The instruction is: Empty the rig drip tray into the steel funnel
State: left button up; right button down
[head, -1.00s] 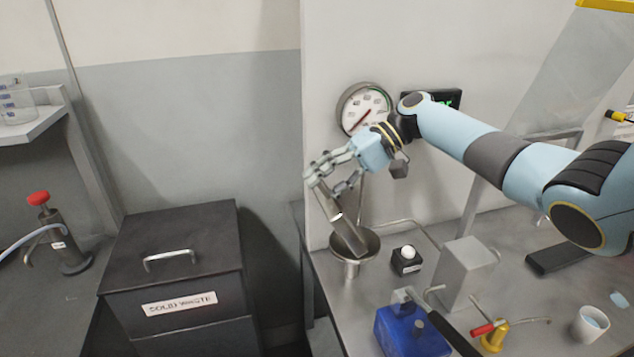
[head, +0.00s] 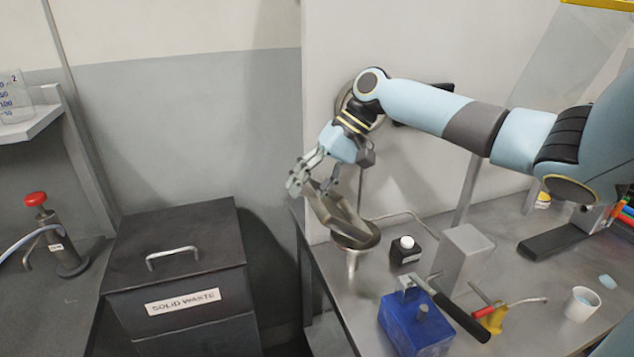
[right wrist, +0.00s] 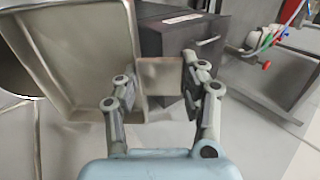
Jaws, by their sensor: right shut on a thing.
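My right gripper (head: 316,178) is shut on the tab of the metal drip tray (head: 338,213). The tray is tilted, its lower end over the mouth of the steel funnel (head: 353,262) near the bench's left edge. From here I cannot tell whether tray and rim touch. In the right wrist view, the fingers (right wrist: 161,78) close on the tab, and the tray (right wrist: 82,55) fills the upper left with its hollow side showing. No liquid is discernible in it. My left gripper is out of view.
A dark bottle with a white cap (head: 405,250), a grey block (head: 464,262) and a blue box (head: 410,325) with a black-handled tool stand right of the funnel. A white cup (head: 582,304) is farther right. The solid waste bin (head: 180,270) stands left, past a gap.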

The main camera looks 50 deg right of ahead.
jog(key=w+a+f+g+h+b, duration=0.2)
jog(key=a+f+g+h+b, duration=0.15)
jog(key=f+h, duration=0.35)
jog(key=shift+s+d+r+p, duration=0.1)
jog(key=shift+d+r+p, duration=0.05)
jog(key=shift+r+p, duration=3)
jog(key=shift+f, duration=0.3)
